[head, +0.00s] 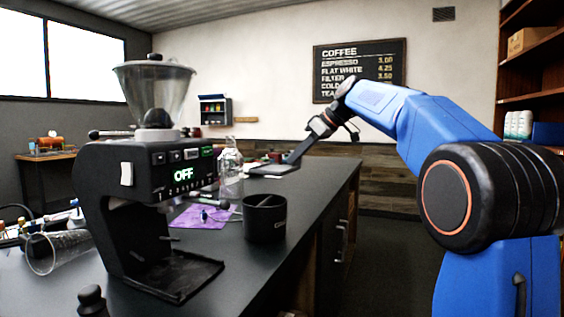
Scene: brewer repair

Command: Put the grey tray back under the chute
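A flat, dark grey tray-like piece (273,170) is at the far part of the counter, low over its top or resting on it; I cannot tell which. My gripper (291,159) reaches down to its right end. The fingers are small and dark here, so I cannot tell whether they are closed on it. The black brewer (130,180) stands at the left front with a clear hopper (155,90) on top and a lit "OFF" display. Its open space under the front overhang has a black base plate (185,278). The chute itself is not clearly visible.
A black bin (265,218) stands right of the brewer. A tipped clear cup (58,252) is at the left. The counter's (325,185) right edge drops to open floor.

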